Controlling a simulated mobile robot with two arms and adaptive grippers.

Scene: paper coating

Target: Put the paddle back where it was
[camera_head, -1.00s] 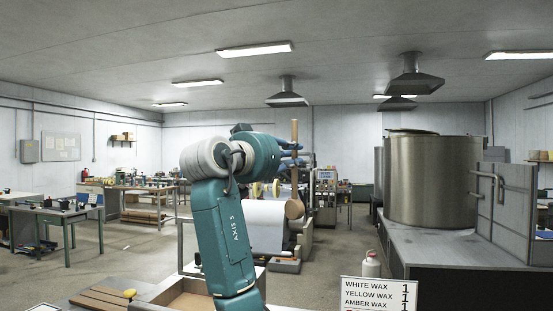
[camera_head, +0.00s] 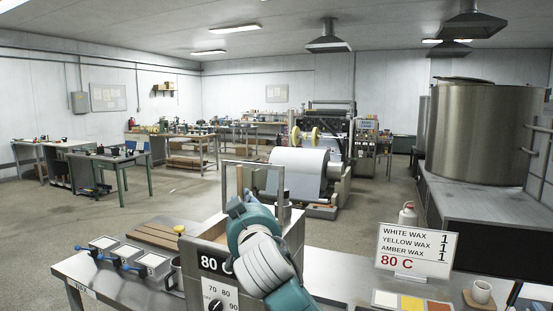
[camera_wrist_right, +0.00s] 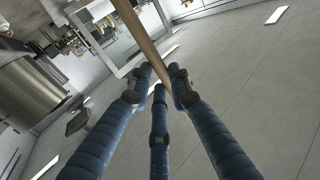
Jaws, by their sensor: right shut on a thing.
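The paddle (camera_wrist_right: 138,32) shows in the right wrist view as a long pale wooden shaft running up from the fingers; its far end is cut off. My right gripper (camera_wrist_right: 157,84) is shut around this shaft with its blue fingers. In the head view my right gripper (camera_head: 237,206) is mostly behind its own teal wrist, by the metal frame (camera_head: 245,163) over the wax unit (camera_head: 200,290) marked 80 C. I cannot clearly make out the paddle in the head view. My left gripper is not in view.
Blue-handled trays (camera_head: 103,243) and a brown slatted board (camera_head: 155,234) lie left of the wax unit. A wax sign (camera_head: 417,247), a white bottle (camera_head: 407,214) and a cup (camera_head: 481,292) stand at right. A paper roll machine (camera_head: 300,165) is behind.

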